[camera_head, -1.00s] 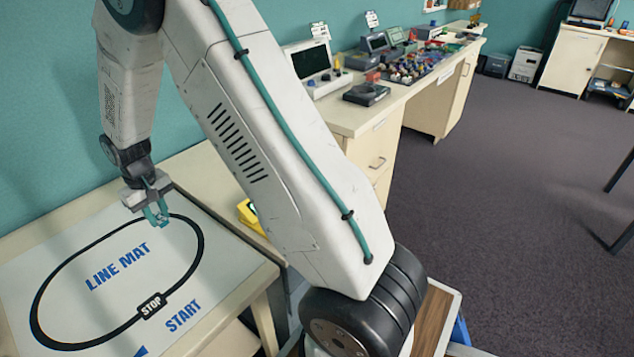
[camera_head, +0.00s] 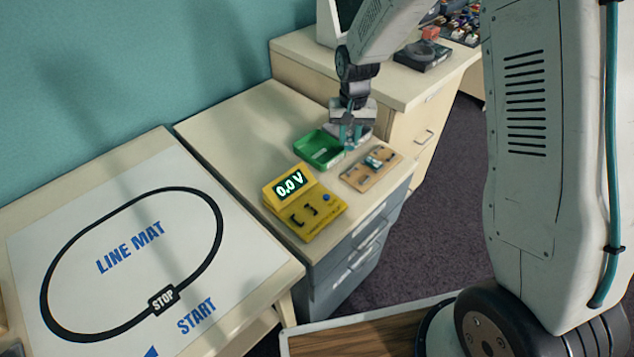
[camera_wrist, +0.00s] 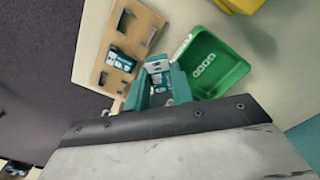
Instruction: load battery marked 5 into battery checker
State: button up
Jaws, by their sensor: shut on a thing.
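The yellow battery checker (camera_head: 318,221) stands on the drawer cabinet, its display reading 0.0 V, and its front cradle looks empty. Its edge shows at the top of the wrist view (camera_wrist: 243,4). My gripper (camera_head: 350,143) is behind the checker, between the green tray (camera_head: 309,158) and the wooden board (camera_head: 362,182). In the wrist view my gripper (camera_wrist: 157,88) is shut on a teal and white battery (camera_wrist: 157,66); I cannot read its number. Another teal and white battery (camera_wrist: 121,61) lies on the wooden board.
The green tray (camera_wrist: 239,72) has pale marks or items inside, not clear. The line mat (camera_head: 190,235) covers the table to the left. A higher cabinet (camera_head: 303,50) with devices stands behind. The cabinet top left of the checker is bare.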

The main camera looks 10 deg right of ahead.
jog(key=s+a+m, duration=0.5)
jog(key=s+a, duration=0.4)
jog(key=a, duration=0.1)
jog(key=m, duration=0.4)
send_near(303, 216)
jog(key=shift+s+d+f, duration=0.1)
jog(key=shift+s+f, duration=0.05)
jog(key=shift+f, duration=2.45)
jog(key=shift+f, duration=0.7)
dwell(0.4)
jog(key=o, duration=1.5)
jog(key=shift+c, duration=0.2)
